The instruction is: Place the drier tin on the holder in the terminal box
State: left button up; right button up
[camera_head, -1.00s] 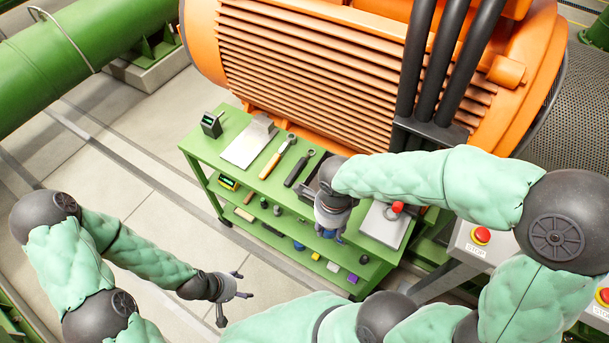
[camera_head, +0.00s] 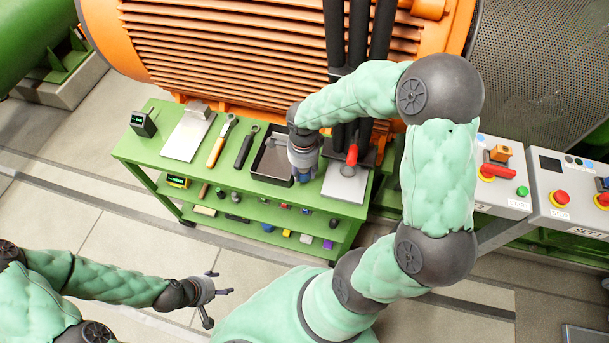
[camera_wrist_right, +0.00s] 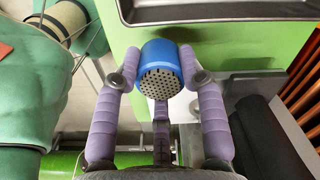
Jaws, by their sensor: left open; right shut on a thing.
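My right gripper (camera_wrist_right: 160,95) is shut on a blue tin (camera_wrist_right: 155,48) with a perforated grey end, which faces the wrist camera. In the head view, my right gripper (camera_head: 304,168) is above the green bench, by the right side of a dark tray (camera_head: 258,176); the tin is mostly hidden there. My left gripper (camera_head: 218,287) is open and empty, low in front of the bench.
Lower shelves hold small items. Control panels (camera_head: 560,190) stand at right; the orange motor (camera_head: 240,50) is behind.

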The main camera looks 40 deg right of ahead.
aim_at(305, 174)
jog(key=shift+w+d+f, duration=0.2)
jog(key=shift+d+f, duration=0.1)
jog(key=shift+f, duration=0.15)
jog(key=shift+w+d+f+b, duration=0.1)
jog(key=shift+f+b, duration=0.55)
jog(key=shift+f, duration=0.95)
jog(key=shift+f, duration=0.1)
jog(key=shift+f, duration=0.1)
jog(key=o, duration=1.1)
